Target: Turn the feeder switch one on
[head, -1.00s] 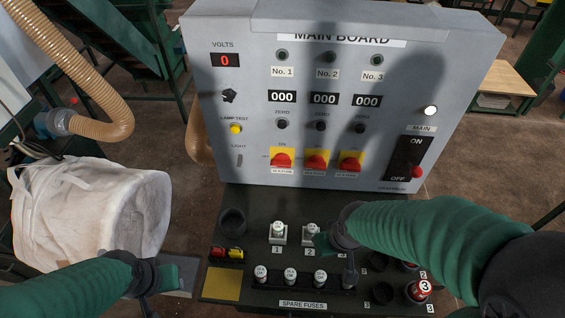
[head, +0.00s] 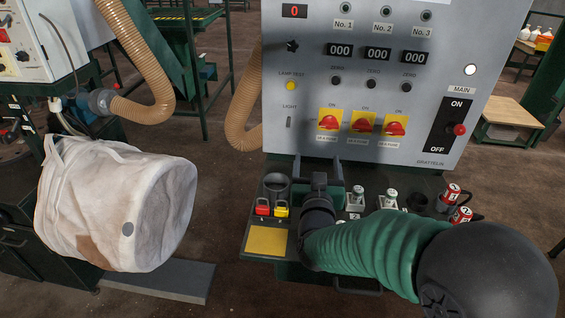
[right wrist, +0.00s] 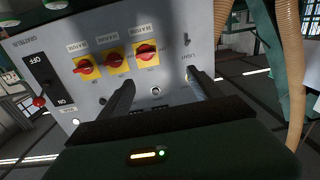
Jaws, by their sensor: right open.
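Feeder switch one is the leftmost red rotary knob on a yellow plate (head: 330,123), low on the grey main board (head: 420,75). Its red handle lies roughly crosswise. In the right wrist view, where the board appears upside down, it is the rightmost of the three red knobs (right wrist: 146,50). My right gripper (head: 318,168) is below and slightly left of that switch, in front of the board's lower edge. In the right wrist view its two fingers (right wrist: 160,82) are spread and empty, apart from the switch. My left gripper is out of view.
A fuse shelf (head: 268,241) with fuses and red and yellow pieces lies below the board. Feeder switches two (head: 363,123) and three (head: 396,124) sit close to the right. The main switch (head: 451,121) is farther right. A white bulk bag (head: 115,205) hangs at left.

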